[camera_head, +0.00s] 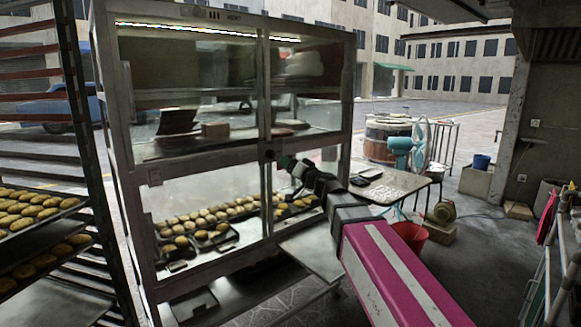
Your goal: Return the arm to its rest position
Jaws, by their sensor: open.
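My arm reaches up and left from the lower right of the head view. My gripper (283,160) is at its end, small in the picture, and appears in front of the middle post of the glass display cabinet (356,95). The gripper is open and nothing shows in it. I cannot tell whether it touches the cabinet. Part of the cabinet's right lower pane and the ground behind are hidden by the arm.
Pastries (205,217) lie on trays inside the cabinet. A tray rack (75,120) stands at left. A small table (395,183), a red bucket (411,233) and a teal fan (400,145) stand right of the cabinet. Open floor (480,250) lies right of my arm.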

